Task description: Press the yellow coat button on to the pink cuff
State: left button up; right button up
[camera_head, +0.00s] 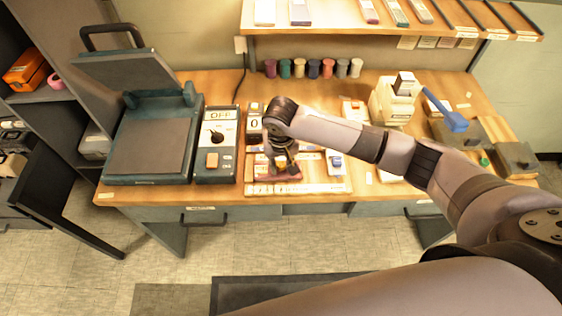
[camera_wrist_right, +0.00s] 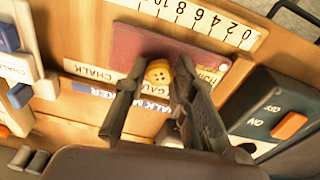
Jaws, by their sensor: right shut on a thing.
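The yellow coat button (camera_wrist_right: 158,73), round with small holes, is between the fingertips of my right gripper (camera_wrist_right: 160,70) in the right wrist view. The gripper is shut on it. A flat dark pink piece, which looks like the pink cuff (camera_wrist_right: 135,45), lies just beyond the fingertips; I cannot tell whether the button touches it. In the head view my right gripper (camera_head: 286,170) points down over the pink cuff (camera_head: 264,178) at the bench's front middle and hides part of it. The button is too small to make out there. My left gripper is not in view.
A ruler strip (camera_head: 300,188) lies along the cuff's front edge. A control box (camera_head: 216,150) with a dial and a heat press (camera_head: 150,145) stand to the left. A cream machine (camera_head: 393,100) with a blue lever stands right. Several coloured spools (camera_head: 314,69) line the back.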

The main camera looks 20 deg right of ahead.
jog(key=shift+f, duration=0.55)
dwell(1.4)
jog(key=o, duration=1.1)
